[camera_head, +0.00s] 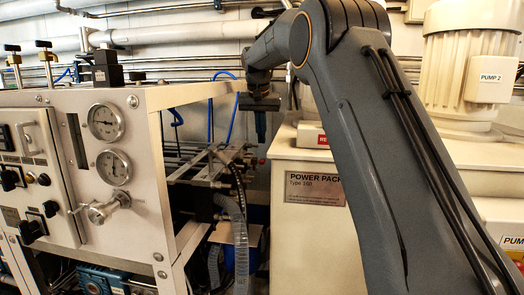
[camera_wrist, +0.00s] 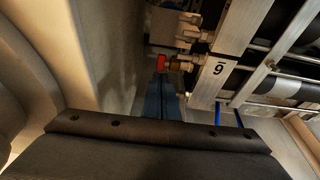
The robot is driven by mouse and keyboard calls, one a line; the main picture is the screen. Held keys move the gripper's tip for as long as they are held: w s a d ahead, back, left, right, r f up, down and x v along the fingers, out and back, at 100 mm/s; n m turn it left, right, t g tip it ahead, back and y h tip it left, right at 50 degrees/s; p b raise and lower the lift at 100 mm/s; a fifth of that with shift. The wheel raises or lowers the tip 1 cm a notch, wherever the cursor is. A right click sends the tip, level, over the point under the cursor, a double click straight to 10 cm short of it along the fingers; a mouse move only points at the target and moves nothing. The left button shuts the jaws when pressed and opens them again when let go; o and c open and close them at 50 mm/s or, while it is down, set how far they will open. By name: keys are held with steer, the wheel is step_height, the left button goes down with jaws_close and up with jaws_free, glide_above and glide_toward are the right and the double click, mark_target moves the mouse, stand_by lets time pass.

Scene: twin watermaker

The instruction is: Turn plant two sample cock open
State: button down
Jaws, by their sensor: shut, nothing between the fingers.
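My gripper (camera_wrist: 163,84) has slim blue fingers pressed together, with nothing between them. Just beyond the fingertips in the wrist view is a small brass cock with a red knob (camera_wrist: 162,63), mounted on the side of a pale frame. I cannot tell from the frames whether it touches the fingers, or whether it is plant two's sample cock. No plant name is legible beside it.
A pale frame bar marked with a digit (camera_wrist: 219,70) and metal pipes fill the wrist view's right side. The white gauge panel (camera_head: 85,150) stands left in the head view. The power pack cabinet (camera_head: 305,235) stands behind my arm. A clear ribbed hose (camera_head: 238,240) hangs between them.

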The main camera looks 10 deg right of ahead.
mark_target(262, 161)
steer(key=x, duration=0.2)
steer(key=p+x, duration=0.1)
steer(key=x, duration=0.1)
steer(key=s+p+x, duration=0.1)
steer(key=x, duration=0.1)
steer(key=shift+a+f, duration=0.2)
steer(key=shift+f, duration=0.2)
